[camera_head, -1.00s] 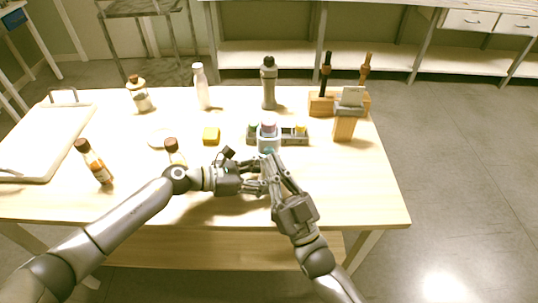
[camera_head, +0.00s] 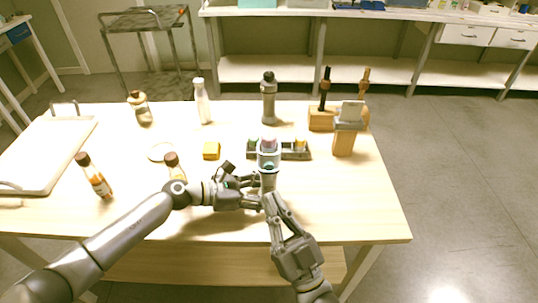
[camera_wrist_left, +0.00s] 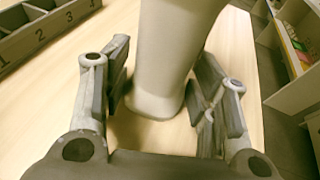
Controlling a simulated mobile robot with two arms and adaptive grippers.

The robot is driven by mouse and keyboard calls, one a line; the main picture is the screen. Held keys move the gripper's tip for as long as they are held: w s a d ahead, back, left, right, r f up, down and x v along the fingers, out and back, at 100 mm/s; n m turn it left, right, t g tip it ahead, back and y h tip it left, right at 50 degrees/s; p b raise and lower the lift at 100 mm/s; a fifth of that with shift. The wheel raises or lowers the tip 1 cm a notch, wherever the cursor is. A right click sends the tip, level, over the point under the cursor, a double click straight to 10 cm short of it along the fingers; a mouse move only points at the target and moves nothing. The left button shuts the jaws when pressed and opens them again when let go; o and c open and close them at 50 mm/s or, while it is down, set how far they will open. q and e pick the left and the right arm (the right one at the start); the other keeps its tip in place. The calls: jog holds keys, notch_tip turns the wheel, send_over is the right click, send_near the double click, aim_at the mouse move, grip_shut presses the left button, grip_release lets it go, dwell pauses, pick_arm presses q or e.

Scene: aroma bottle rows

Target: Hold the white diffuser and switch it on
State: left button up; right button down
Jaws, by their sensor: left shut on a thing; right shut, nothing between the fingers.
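In the left wrist view, the pale tapering body (camera_wrist_left: 170,60) passes between the fingers of my left gripper (camera_wrist_left: 162,95). My right gripper (camera_head: 270,200) is shut and empty, its fingertips close to the diffuser's near side. Whether they touch it, and the switch itself, cannot be told.
A dark numbered tray (camera_wrist_left: 40,35) with small coloured items stands behind the diffuser. A yellow block (camera_head: 211,150) and brown-capped bottles (camera_head: 95,176) are to the left. A grey bottle (camera_head: 268,100) and wooden holders (camera_head: 321,119) stand behind. The table's front right is clear.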

pick_arm(q)
jog(key=o, duration=0.9)
jog(key=shift+c, duration=0.2)
